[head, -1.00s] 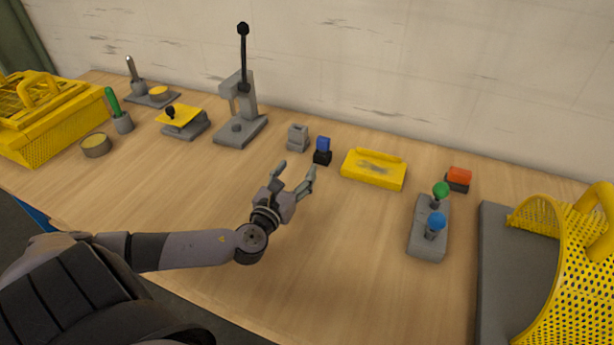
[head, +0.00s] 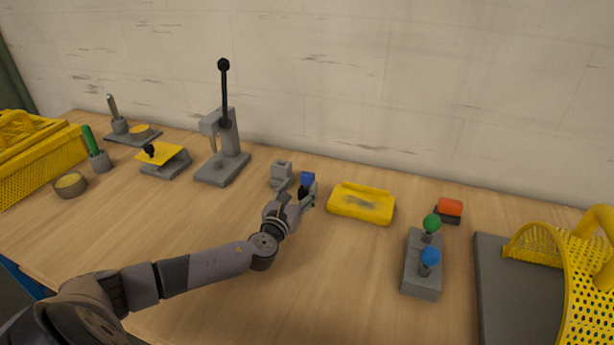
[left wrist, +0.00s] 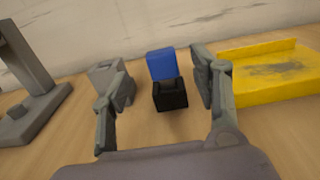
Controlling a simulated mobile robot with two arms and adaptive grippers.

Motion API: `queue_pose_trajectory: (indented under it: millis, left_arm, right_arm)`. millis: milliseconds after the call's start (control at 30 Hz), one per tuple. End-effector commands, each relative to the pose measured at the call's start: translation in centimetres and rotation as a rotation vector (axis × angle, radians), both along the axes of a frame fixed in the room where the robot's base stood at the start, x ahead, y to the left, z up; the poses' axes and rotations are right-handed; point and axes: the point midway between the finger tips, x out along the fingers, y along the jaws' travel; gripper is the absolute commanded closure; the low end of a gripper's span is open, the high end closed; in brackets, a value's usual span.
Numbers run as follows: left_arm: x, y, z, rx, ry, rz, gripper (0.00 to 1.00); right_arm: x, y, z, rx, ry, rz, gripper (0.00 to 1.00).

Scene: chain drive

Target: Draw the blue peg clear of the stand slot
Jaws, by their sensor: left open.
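A blue block (head: 307,178) sits upright in a small black holder (left wrist: 170,96) on the table. It also shows in the left wrist view (left wrist: 160,64). My left gripper (head: 296,191) is open, with its fingers on either side of the block and holder in the wrist view and visible gaps on both sides. In the head view a finger partly hides the holder. A blue ball-topped peg (head: 430,256) stands in a grey stand (head: 421,285), beside a green ball-topped one (head: 431,222). My right gripper is not in view.
A small grey block (head: 281,172) stands close left of the left gripper, and a yellow tray (head: 362,205) lies to its right. A grey lever press (head: 221,170) stands further left. A red-topped block (head: 449,208) is at the right. The front middle of the table is clear.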

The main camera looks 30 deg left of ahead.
Motion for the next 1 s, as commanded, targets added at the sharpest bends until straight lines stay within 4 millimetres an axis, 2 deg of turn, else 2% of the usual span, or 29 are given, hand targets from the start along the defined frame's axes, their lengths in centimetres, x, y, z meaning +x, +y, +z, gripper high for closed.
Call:
queue_pose_trajectory:
  millis: [33, 200, 400, 800, 1000]
  left_arm:
    - [1.1, 0.2, 0.1, -0.001, -0.002, 0.002, 0.43]
    - [4.1, 0.9, 0.0, -0.001, -0.002, 0.001, 0.43]
    - [6.3, 1.5, 0.0, 0.000, -0.001, 0.001, 0.43]
    - [6.9, 1.6, 0.0, 0.000, 0.001, -0.001, 0.43]
    - [6.9, 1.6, 0.0, 0.000, 0.001, -0.001, 0.56]
  right_arm:
    - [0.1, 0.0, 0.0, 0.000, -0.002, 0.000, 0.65]
    - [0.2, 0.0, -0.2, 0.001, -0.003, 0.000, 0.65]
    - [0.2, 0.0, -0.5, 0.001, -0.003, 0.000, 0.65]
    - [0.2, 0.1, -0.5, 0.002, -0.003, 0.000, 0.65]
    - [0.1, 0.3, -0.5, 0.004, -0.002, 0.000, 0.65]
